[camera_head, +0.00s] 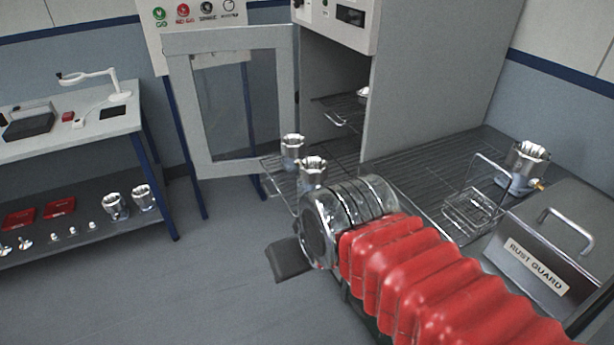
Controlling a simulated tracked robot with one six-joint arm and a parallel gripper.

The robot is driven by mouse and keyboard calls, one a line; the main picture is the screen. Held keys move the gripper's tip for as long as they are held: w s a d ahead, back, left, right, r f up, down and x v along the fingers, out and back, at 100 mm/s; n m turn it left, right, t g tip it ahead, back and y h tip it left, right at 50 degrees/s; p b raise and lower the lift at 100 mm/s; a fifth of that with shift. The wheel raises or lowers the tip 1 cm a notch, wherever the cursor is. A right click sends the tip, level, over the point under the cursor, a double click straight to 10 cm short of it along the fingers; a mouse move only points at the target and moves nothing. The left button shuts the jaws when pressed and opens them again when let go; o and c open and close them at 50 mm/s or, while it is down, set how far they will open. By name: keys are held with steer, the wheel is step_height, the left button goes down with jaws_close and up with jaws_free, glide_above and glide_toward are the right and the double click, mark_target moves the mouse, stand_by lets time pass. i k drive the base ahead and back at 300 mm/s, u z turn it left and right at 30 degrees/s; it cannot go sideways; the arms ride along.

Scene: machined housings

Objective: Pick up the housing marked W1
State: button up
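Several shiny metal housings are in view, and I cannot read a W1 mark on any of them. One housing (292,150) and another housing (313,171) stand close together on a pulled-out wire rack (271,172) by the open cabinet. Two more, a left housing (115,206) and a right housing (143,197), stand on the bench's lower shelf. A larger-looking housing (525,168) with a brass fitting stands at the right. My arm reaches in from the lower right. A dark part of my gripper (288,262) shows below the rack, apart from the housings; its fingers are mostly hidden.
The cabinet door (232,95) stands open to the left. A wire basket (472,212) and a "RUST GUARD" box (538,262) are on the right. Red trays (58,208) and small parts lie on the bench's lower shelf (80,235). The floor (190,290) at lower left is clear.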

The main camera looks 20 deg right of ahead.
mark_target(315, 179)
steer(key=i, duration=1.5)
steer(key=z, duration=0.05)
